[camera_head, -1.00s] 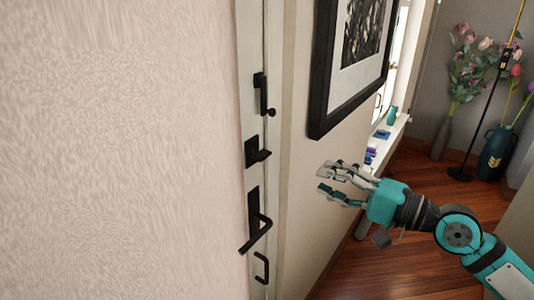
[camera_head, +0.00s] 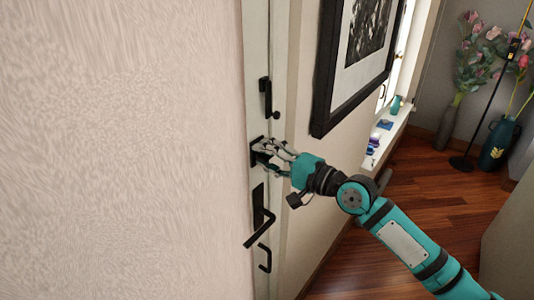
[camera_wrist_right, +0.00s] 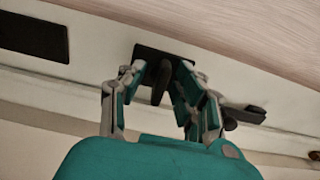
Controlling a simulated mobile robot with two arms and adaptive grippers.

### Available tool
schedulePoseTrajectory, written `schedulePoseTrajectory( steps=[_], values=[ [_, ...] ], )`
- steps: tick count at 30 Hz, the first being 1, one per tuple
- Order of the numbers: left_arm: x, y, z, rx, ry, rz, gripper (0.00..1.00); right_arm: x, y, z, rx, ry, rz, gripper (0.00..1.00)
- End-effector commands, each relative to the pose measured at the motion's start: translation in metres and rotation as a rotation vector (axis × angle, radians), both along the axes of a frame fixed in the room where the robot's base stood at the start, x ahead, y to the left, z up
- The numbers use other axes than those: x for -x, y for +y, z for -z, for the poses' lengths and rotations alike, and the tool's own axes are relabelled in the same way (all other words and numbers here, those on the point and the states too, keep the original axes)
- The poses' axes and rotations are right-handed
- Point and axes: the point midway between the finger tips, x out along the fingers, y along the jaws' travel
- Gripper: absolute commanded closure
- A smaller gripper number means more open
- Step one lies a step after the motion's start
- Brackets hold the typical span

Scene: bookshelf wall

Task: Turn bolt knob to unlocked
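The bolt knob is a black turn piece on a square black plate (camera_head: 256,148), on the white door edge in the head view. My right gripper (camera_head: 267,150) is at this plate and its fingers partly hide the knob. In the right wrist view the knob (camera_wrist_right: 161,82) stands out from its plate (camera_wrist_right: 150,52) between the two fingers of my right gripper (camera_wrist_right: 160,75). The fingers are apart, one on each side of the knob, with a gap visible on the left side. Contact on the right side cannot be told. My left gripper is not in view.
A black latch (camera_head: 265,98) is above the knob. A black lever handle (camera_head: 259,225) and a small pull handle (camera_head: 265,258) are below it. A framed picture (camera_head: 325,100) hangs on the wall to the right. Wooden floor (camera_head: 420,190) lies beyond my right arm.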

Motion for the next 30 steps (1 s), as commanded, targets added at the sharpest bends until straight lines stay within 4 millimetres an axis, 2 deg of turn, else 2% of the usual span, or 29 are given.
schedulePoseTrajectory(
  steps=[6,14,23,30],
  values=[
    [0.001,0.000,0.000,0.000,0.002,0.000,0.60,0.000,0.000,0.000,0.000,0.000,0.000,0.67],
    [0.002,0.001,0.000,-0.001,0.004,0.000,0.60,0.000,0.000,0.000,0.000,0.000,-0.001,1.00],
    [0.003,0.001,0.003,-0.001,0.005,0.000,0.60,0.000,0.000,0.001,0.011,-0.015,-0.001,1.00],
    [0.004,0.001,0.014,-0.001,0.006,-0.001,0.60,0.001,0.001,0.003,0.074,-0.102,-0.002,1.00]
  ],
)
